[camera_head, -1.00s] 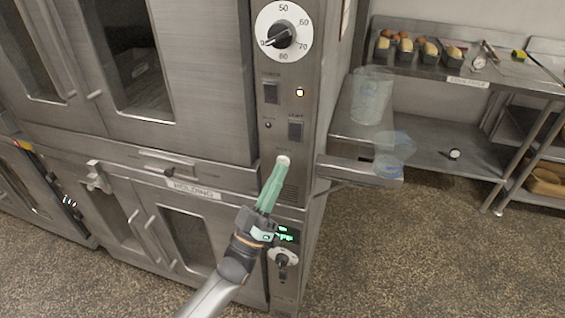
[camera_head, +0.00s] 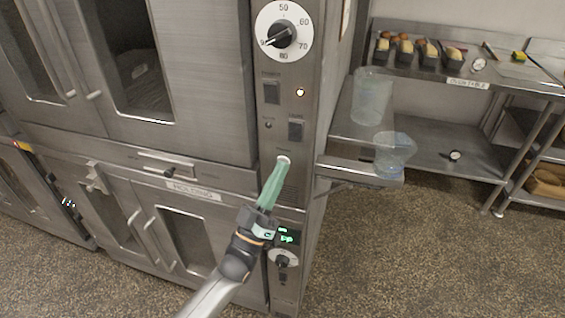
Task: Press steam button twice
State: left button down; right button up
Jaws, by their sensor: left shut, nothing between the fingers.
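The steam button (camera_head: 284,159) is a small round pale button on the oven's steel control panel, below two dark rocker switches. My left gripper (camera_head: 281,168) is shut and empty, with green fingers pointing up at the button. Its fingertips are at the button's lower edge and hide part of it. I cannot tell whether they touch it or press it in. My right gripper is not in view.
A dial (camera_head: 283,32) is at the panel's top and a lit green display (camera_head: 287,237) lower down. Clear containers (camera_head: 394,151) stand on a side shelf to the right. A steel table (camera_head: 467,82) holds loaf tins. Floor is clear at lower right.

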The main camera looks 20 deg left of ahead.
pick_arm(q)
jog(key=shift+s, duration=0.1)
jog(key=shift+s+p, duration=0.4)
jog(key=shift+s, duration=0.3)
jog(key=s+p, duration=0.2)
jog(key=s, duration=0.3)
jog(key=shift+a, duration=0.1)
jog(key=shift+f, duration=0.15)
dwell(0.7)
